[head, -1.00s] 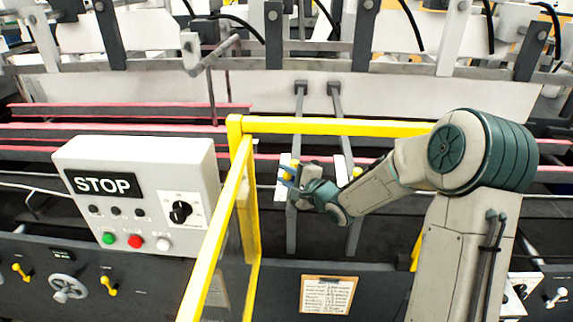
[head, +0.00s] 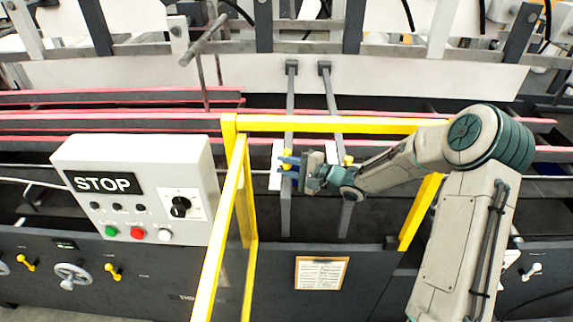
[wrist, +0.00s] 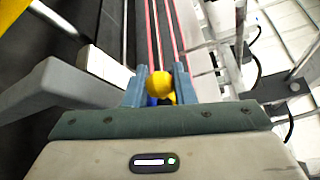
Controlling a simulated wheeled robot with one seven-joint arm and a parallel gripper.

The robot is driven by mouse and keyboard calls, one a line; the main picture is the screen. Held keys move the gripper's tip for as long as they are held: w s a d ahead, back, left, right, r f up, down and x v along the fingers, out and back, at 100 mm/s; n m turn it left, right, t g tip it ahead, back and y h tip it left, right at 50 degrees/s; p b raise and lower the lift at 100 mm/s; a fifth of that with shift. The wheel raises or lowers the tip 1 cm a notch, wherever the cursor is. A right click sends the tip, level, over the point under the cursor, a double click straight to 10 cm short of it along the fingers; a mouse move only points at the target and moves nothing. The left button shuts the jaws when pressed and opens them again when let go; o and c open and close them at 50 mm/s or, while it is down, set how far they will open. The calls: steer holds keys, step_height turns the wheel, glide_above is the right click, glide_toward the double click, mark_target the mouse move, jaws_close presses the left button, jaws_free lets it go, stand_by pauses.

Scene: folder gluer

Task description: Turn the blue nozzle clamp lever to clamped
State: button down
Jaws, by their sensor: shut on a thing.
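My gripper (head: 289,164) reaches past the yellow guard frame to the nozzle unit on the left grey bar. In the wrist view, its two blue-grey fingers (wrist: 158,86) stand on either side of a yellow knob (wrist: 160,86). A small bit of dark blue, seemingly the nozzle clamp lever (wrist: 152,101), shows just below the knob. The fingers are closed on the lever. In the head view a yellow part (head: 287,154) shows at the fingertips, but the lever's blue body is mostly hidden, and its angle cannot be told.
The yellow guard frame (head: 330,125) surrounds the reach area. A second grey bar with another yellow knob (head: 348,160) stands just right, close to my wrist. A white block (head: 276,165) is beside the fingertips. The STOP control box (head: 135,185) is at left.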

steer(key=c, duration=1.2)
jaws_free()
steer(key=shift+c, duration=0.2)
steer(key=b+v, duration=0.2)
steer(key=v, duration=1.2)
steer(key=shift+a, duration=0.1)
